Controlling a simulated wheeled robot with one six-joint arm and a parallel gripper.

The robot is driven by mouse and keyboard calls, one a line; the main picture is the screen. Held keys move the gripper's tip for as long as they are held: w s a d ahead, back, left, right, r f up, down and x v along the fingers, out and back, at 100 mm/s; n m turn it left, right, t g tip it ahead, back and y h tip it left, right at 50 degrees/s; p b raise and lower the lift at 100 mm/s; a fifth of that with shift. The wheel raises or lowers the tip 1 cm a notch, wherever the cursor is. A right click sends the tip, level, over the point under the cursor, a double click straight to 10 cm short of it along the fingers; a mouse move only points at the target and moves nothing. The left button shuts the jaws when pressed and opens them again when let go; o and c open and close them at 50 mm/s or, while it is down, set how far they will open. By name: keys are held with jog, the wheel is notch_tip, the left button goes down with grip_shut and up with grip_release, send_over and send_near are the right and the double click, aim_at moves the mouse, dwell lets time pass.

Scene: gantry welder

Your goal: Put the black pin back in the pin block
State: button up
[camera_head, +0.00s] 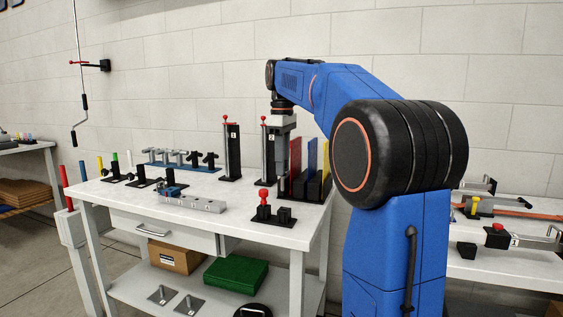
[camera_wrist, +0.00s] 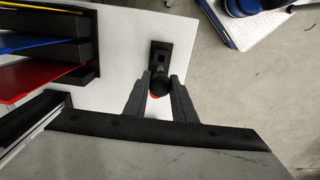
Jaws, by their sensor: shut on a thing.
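My gripper (camera_head: 282,170) hangs over the right part of the workbench, fingers pointing down. In the wrist view its two grey fingers (camera_wrist: 159,80) close on a round, dark piece, seen end-on, which looks like the black pin (camera_wrist: 161,86). The pin cannot be made out in the head view. A small black fixture (camera_head: 272,220) with a red knob stands at the bench's front right corner. In the wrist view its block (camera_wrist: 160,56) shows a square opening just beyond the fingertips. It looks like the pin block, but I cannot be sure. The dark piece appears apart from the opening.
Red, blue and yellow upright panels (camera_head: 311,168) stand close beside my gripper. Two black posts with red-topped clamps (camera_head: 232,152) stand behind. A silver drilled bar (camera_head: 192,203) lies mid-bench. Bare bench top (camera_head: 240,207) lies between the bar and the fixture.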

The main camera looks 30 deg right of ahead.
jog(key=shift+s+d+f, duration=0.2)
jog(key=shift+f, duration=2.35)
jog(key=shift+f, duration=0.15)
jog(key=shift+f, duration=2.25)
jog(key=o, duration=1.2)
jog(key=shift+c, duration=0.2)
notch_tip(320, 180, up, 17)
jog(key=shift+r, duration=0.2)
jog(key=shift+a, duration=0.1)
